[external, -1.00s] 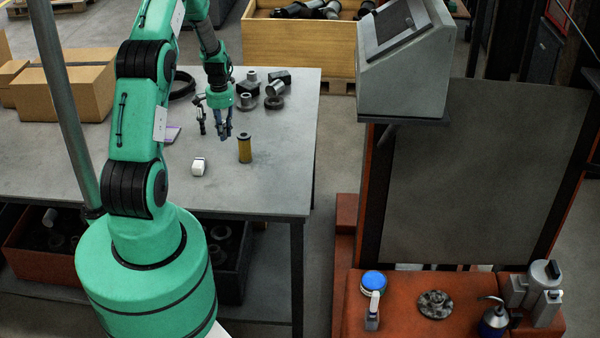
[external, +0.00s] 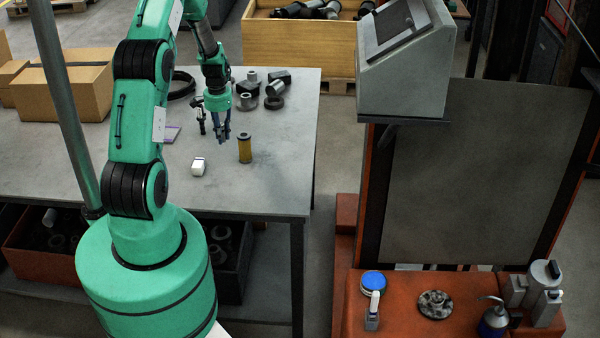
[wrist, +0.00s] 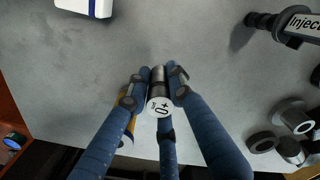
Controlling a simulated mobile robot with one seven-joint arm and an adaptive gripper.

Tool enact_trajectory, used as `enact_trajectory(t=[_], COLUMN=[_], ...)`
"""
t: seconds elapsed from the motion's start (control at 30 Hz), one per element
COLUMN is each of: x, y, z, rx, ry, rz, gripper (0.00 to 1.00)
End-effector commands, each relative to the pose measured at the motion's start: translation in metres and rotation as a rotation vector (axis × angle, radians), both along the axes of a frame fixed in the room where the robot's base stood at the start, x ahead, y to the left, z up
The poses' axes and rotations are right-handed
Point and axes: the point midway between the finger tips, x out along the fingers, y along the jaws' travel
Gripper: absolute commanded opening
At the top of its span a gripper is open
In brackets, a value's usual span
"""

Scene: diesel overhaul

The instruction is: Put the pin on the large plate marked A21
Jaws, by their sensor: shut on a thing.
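My gripper (external: 219,134) is over the table, between the white block and the loose metal parts. In the wrist view its blue fingers (wrist: 160,88) are closed around a short metal pin (wrist: 158,80). The pin's pale end face, with dark characters on it, points toward the camera. In the external view the pin cannot be made out between the fingers. I cannot make out a plate marked A21 in either view.
Metal rings and cylinders (external: 274,102) lie behind. An injector-labelled part (wrist: 295,24) shows in the wrist view. The table's right side (external: 298,130) is clear.

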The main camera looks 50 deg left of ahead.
Motion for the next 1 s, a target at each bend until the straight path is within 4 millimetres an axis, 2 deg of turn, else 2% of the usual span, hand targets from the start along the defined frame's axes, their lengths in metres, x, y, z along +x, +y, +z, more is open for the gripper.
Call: enact_trajectory(t=[0.27,0.47,0.67,1.0], x=[-0.001,-0.013,-0.045,-0.133], y=[0.001,0.012,0.039,0.097], z=[0.000,0.002,0.004,0.011], rx=[0.000,0.000,0.000,0.000], ry=[-0.001,-0.001,-0.001,-0.002], rz=[0.001,0.009,0.028,0.073], gripper=[0.00,0.00,0.00,0.00])
